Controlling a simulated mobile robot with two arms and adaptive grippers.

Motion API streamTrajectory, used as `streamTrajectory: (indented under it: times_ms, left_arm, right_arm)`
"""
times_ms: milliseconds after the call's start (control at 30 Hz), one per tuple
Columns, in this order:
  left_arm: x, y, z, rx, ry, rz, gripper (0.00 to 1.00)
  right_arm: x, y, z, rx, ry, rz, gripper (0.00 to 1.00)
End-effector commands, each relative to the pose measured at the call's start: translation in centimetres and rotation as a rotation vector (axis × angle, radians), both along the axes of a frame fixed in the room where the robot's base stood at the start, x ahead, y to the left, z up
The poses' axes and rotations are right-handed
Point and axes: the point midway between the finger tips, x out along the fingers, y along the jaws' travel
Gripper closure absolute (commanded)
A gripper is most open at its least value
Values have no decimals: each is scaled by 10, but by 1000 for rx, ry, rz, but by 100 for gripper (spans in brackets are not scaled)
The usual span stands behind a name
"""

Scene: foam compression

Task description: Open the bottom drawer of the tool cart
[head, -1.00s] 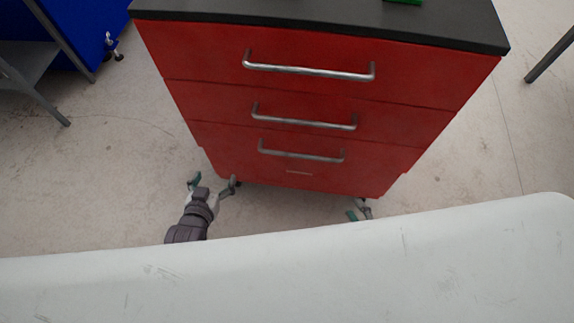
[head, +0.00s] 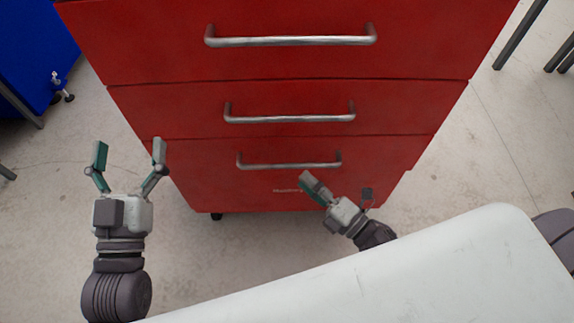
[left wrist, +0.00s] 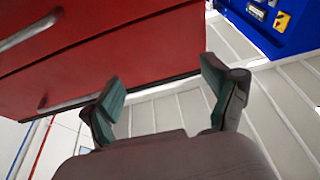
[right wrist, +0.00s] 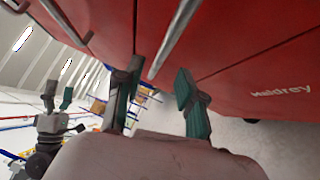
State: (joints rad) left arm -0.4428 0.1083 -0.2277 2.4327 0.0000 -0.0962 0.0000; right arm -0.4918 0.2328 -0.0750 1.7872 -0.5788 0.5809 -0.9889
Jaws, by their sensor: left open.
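The red tool cart's bottom drawer (head: 215,165) is closed, flush with the drawers above. Its silver bar handle (head: 290,165) is horizontal, above a small printed label. My right gripper (head: 338,188) is open just in front of the drawer, low and right of the handle's middle. In the right wrist view the handle (right wrist: 174,38) runs lengthwise and its end shows between the spread fingers (right wrist: 157,95); I cannot tell whether they touch. My left gripper (head: 130,155) is open and empty beside the cart's left edge; its spread fingers show in the left wrist view (left wrist: 163,95).
The middle drawer handle (head: 290,117) and top drawer handle (head: 290,40) lie above. A white surface (head: 400,260) fills the lower foreground. A blue cabinet (head: 35,45) is at upper left and dark table legs (head: 520,35) at upper right.

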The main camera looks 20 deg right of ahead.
Motion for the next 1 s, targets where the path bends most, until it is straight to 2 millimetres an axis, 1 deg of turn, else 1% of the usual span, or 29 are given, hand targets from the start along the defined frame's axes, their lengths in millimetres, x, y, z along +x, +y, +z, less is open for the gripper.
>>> streamTrajectory:
  times_ms: [33, 100, 300, 500, 767, 867, 1000]
  left_arm:
    - [-1, 0, 3, -8, -29, -2, 13]
    - [-4, -1, 10, -20, -69, -5, 13]
    - [-10, -1, 25, -45, -160, -9, 13]
    - [-13, -1, 31, -56, -198, -12, 13]
    - [-14, -1, 32, -57, -203, -12, 13]
    - [-14, -1, 32, -57, -202, -12, 13]
    - [-14, -1, 32, -57, -202, -12, 13]
  right_arm:
    - [10, 6, 1, 0, -4, 1, 61]
    - [23, 13, 3, 0, -3, 1, 61]
    - [49, 27, 7, 1, 0, 0, 61]
    - [59, 34, 9, 1, 2, 0, 61]
    - [60, 34, 9, 1, 3, 0, 61]
    - [60, 34, 9, 1, 3, 0, 76]
    - [60, 34, 9, 1, 3, -1, 99]
